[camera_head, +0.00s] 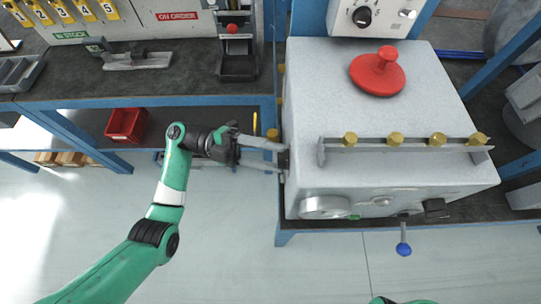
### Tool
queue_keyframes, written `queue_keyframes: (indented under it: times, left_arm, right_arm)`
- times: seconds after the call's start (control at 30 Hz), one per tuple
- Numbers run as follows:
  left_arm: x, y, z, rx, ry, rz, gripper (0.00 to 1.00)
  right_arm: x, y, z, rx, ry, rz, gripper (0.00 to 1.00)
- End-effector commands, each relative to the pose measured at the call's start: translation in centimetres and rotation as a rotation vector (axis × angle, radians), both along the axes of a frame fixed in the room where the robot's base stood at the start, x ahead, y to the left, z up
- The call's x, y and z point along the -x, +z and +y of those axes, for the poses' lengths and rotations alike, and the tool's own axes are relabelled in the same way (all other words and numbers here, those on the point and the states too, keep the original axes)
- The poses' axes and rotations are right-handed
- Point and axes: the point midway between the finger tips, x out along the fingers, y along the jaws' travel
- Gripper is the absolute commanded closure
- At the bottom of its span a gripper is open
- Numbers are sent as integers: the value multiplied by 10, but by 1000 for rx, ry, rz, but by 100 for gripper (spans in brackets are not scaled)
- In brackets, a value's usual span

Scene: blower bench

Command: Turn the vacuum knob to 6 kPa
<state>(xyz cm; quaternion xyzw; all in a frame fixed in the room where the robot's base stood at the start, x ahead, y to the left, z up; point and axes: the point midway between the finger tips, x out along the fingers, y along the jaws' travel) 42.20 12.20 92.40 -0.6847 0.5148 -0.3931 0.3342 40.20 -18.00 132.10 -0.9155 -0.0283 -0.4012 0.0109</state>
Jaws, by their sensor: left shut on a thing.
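The blower machine is a large grey metal box (340,110) on the bench at the right. A small dark knob (286,160) sticks out of its left side; I take it for the vacuum knob. My left gripper (279,160) reaches in from the left and is shut on this knob, with one finger on the far side and one on the near side. The fingertips hide part of the knob. No kPa scale or reading is legible. A white panel (345,17) with a black dial (362,17) stands behind the box. My right gripper is out of view.
On the box are a red mushroom-shaped cap (378,71) and a bar with several brass knobs (396,139). A blue-ball lever (403,248) hangs at the front. A red bin (126,124) sits on the left bench's lower shelf.

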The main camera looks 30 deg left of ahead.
Motion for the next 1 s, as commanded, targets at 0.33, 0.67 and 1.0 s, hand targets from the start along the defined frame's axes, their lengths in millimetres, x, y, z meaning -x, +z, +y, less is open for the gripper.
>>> queue_keyframes:
  times: [0.33,0.67,1.0]
  left_arm:
    - [-1,1,1,-77,1,-137,100]
    - [-1,2,0,-90,2,-160,100]
    - [-1,2,0,-89,1,-159,27]
  right_arm:
    - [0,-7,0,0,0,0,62]
    - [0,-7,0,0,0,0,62]
    - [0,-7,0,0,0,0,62]
